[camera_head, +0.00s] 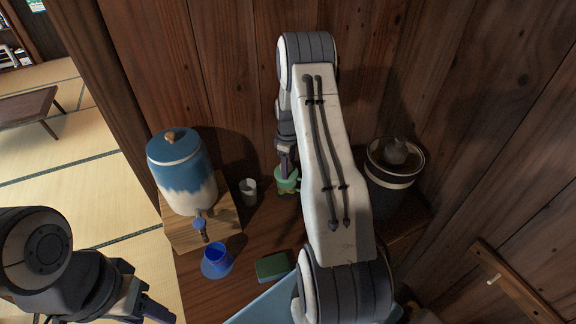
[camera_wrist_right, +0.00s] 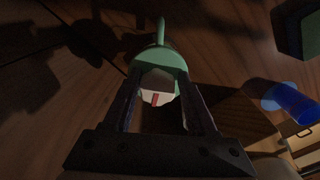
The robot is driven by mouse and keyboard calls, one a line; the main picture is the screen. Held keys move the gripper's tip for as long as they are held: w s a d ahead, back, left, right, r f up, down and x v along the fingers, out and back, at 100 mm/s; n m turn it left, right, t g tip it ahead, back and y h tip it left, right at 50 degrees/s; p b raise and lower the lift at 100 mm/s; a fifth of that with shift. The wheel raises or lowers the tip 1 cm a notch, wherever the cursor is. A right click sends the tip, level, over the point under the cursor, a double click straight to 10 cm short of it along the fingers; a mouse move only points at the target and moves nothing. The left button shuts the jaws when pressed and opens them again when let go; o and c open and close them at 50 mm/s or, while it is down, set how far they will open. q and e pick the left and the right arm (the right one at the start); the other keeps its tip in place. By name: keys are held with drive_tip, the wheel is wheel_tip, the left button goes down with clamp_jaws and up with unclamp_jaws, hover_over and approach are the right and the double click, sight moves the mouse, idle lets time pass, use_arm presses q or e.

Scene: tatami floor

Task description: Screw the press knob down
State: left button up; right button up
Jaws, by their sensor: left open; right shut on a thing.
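A small green press (camera_head: 287,184) stands on the wooden counter against the wall, with a handle-like loop at its right and yellowish contents low down. It also shows in the right wrist view (camera_wrist_right: 172,62). My right gripper (camera_head: 286,157) points down onto its top. In the right wrist view its fingers (camera_wrist_right: 158,92) are shut on a pale block, apparently the press knob (camera_wrist_right: 157,80), with a red mark below it. The knob's lower part is hidden. My left gripper (camera_head: 150,308) is open and empty at the lower left, away from the press.
A blue and white jar (camera_head: 182,165) with a tap stands on a wooden stand, left. A pale cup (camera_head: 248,190), a blue cup (camera_head: 217,257) and a green sponge (camera_head: 273,267) lie nearby. A dark crock (camera_head: 393,185) stands right, behind my right arm.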

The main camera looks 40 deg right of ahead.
drive_tip(key=m, duration=0.2)
drive_tip(key=f+m, duration=0.1)
drive_tip(key=m, duration=0.2)
drive_tip(key=shift+a+f+m, duration=0.15)
drive_tip(key=shift+a+m, duration=0.1)
drive_tip(key=shift+m, duration=0.05)
drive_tip(key=shift+c, duration=0.6)
drive_tip(key=m, duration=0.4)
drive_tip(key=shift+s+d+m, duration=0.1)
drive_tip(key=shift+m, duration=0.3)
drive_tip(key=o, duration=0.9)
drive_tip(key=shift+c, duration=0.2)
drive_tip(key=shift+o, duration=0.6)
drive_tip(key=shift+d+r+p, duration=0.1)
drive_tip(key=shift+r+p, duration=0.55)
drive_tip(key=shift+r, duration=0.1)
drive_tip(key=r+p, duration=0.5)
drive_tip(key=r, duration=0.3)
drive_tip(key=shift+w, duration=0.2)
